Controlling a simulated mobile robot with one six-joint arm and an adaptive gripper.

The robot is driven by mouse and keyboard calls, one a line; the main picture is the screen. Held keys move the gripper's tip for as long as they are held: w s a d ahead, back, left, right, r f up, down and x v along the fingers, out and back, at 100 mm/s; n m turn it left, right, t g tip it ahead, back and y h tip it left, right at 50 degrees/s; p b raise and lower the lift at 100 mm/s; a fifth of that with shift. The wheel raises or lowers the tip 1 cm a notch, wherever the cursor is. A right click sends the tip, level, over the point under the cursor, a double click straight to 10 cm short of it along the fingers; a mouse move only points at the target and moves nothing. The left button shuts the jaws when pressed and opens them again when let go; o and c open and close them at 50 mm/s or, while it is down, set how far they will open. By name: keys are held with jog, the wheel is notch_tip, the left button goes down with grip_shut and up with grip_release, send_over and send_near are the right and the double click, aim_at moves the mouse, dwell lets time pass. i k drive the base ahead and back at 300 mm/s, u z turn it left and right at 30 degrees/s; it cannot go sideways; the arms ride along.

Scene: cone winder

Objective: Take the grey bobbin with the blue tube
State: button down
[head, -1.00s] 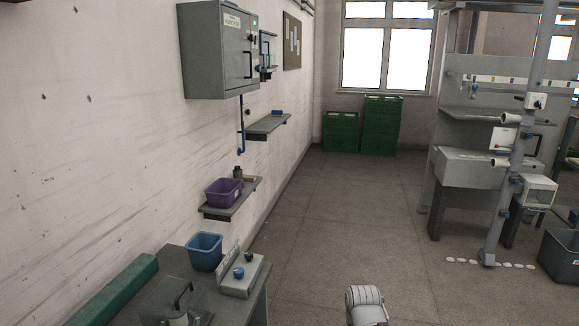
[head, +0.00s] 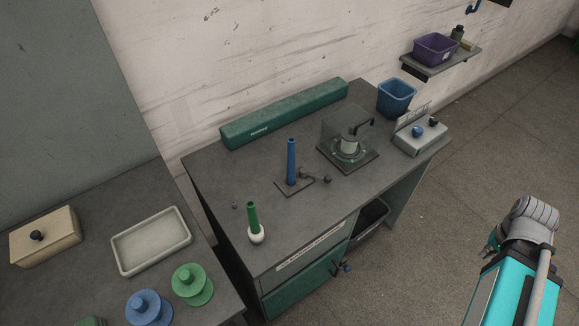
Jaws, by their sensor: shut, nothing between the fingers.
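I see no grey bobbin with a blue tube for certain. A bare blue tube (head: 291,162) stands upright on a small dark plate (head: 294,188) on the grey workbench (head: 225,165). A green tube (head: 252,216) with a small white winding at its foot stands near the bench's front edge. On the left table lie a blue flanged spool (head: 148,307) and a green flanged spool (head: 192,284). Part of my arm, grey and turquoise, shows at the lower right, away from the bench. My gripper's fingers cannot be made out.
A clear-covered device (head: 348,146) with a pale cylinder, a green long case (head: 285,112), a blue bin (head: 396,97) and a grey knob box (head: 420,136) stand on the bench. A white tray (head: 152,240) and beige box (head: 45,236) are left. Floor at right is clear.

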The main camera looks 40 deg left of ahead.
aim_at(291, 142)
jog(key=u, duration=1.7)
